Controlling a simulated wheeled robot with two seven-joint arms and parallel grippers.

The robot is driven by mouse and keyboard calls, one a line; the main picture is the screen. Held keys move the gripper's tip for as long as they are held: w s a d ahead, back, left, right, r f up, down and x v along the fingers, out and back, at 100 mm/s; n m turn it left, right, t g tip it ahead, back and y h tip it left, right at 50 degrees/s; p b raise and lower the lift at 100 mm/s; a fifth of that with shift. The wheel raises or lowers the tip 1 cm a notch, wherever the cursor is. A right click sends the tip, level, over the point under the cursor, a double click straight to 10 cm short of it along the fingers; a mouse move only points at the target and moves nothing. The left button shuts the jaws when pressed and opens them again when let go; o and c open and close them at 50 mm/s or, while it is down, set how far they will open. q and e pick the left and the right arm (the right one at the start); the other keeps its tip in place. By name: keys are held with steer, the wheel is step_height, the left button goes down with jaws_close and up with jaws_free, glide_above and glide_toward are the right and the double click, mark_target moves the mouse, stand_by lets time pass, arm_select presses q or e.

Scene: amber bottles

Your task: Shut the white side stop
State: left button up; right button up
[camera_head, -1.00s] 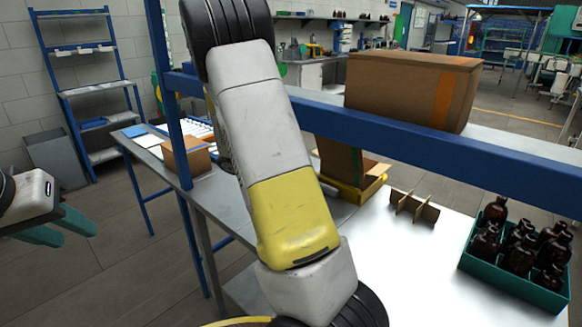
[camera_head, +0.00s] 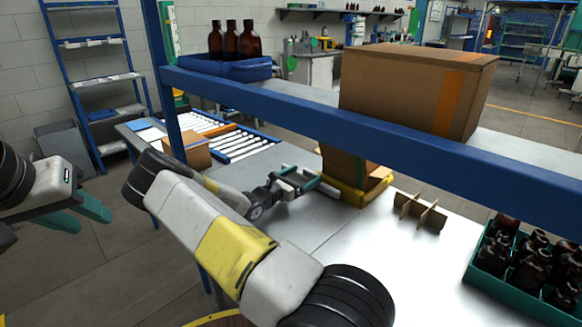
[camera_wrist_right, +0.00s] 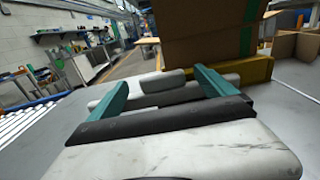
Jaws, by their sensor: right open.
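A pale white bar with a raised block, which looks like the white side stop (camera_wrist_right: 164,82), lies just beyond and between my right fingers in the right wrist view. In the head view a small white part of it (camera_head: 328,189) shows beside the yellow holder (camera_head: 358,196); my gripper partly hides it. A brown carton (camera_head: 344,166) stands in that holder. My right gripper (camera_head: 303,176) is open, low over the bench beside the holder, its teal fingers spread. Whether they touch the bar I cannot tell. My left gripper (camera_head: 96,222) is open and empty at the left, away from the bench.
A blue shelf rail (camera_head: 360,130) crosses above the bench, with a large carton (camera_head: 410,88) and a blue tray of bottles (camera_head: 228,68) on the shelf. A cardboard divider (camera_head: 420,212) and a green crate of amber bottles (camera_head: 480,270) are at the right. A roller track (camera_head: 240,146) lies behind.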

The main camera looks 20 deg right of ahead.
mark_target(309, 172)
steer(key=shift+x, duration=2.35)
steer(key=shift+c, duration=0.4)
jaws_close()
